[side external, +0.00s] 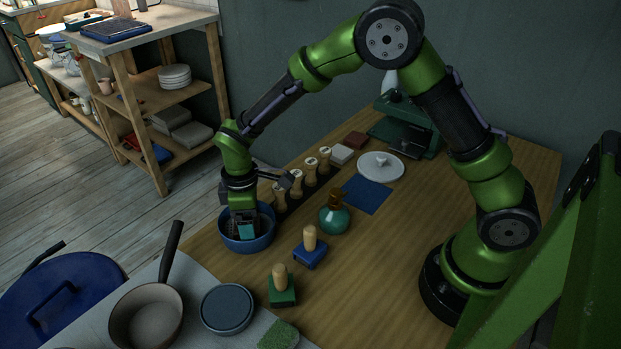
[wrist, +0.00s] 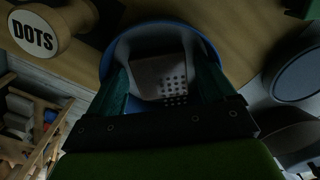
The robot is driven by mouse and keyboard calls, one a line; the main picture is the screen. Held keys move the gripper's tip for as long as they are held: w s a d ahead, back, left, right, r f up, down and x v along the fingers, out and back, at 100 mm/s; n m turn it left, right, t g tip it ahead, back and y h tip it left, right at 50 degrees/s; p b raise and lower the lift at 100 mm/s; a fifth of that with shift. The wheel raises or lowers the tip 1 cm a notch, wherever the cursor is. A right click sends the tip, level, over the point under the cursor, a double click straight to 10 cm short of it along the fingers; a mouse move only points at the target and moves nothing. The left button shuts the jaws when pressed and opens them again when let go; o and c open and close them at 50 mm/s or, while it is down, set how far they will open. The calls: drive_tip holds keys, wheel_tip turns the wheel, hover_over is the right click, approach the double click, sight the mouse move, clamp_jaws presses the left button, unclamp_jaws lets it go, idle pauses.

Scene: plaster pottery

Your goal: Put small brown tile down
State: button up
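My gripper (wrist: 162,72) reaches down into a blue bowl (side external: 262,242) at the table's left edge. The bowl's blue rim also shows in the wrist view (wrist: 167,24). In the wrist view the two dark green fingers stand apart, with a small grey-brown tile (wrist: 157,72) between them. In the side view the bowl and gripper hide this tile, and only a teal finger pad (side external: 246,231) shows.
Wooden-handled stamps (side external: 310,166) stand in a row behind the bowl. A flat blue mat (side external: 366,194) lies bare. A reddish-brown block (side external: 355,139) lies farther back.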

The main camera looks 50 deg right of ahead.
drive_tip(key=shift+r, duration=0.1)
wheel_tip(320, 180, up, 12)
drive_tip(key=s+d+r+m+t+y, duration=0.1)
drive_tip(key=s+d+r+m+t, duration=0.2)
drive_tip(key=s+d+r+m, duration=0.45)
drive_tip(key=s+d+r+m+t, duration=0.1)
drive_tip(key=s+m+t, duration=0.1)
drive_tip(key=s, duration=0.3)
drive_tip(key=s+d+r+m+t+y, duration=0.1)
drive_tip(key=s+d+r+m+t, duration=0.1)
drive_tip(key=s, duration=0.4)
drive_tip(key=shift+d+m, duration=0.2)
drive_tip(key=shift+m, duration=0.65)
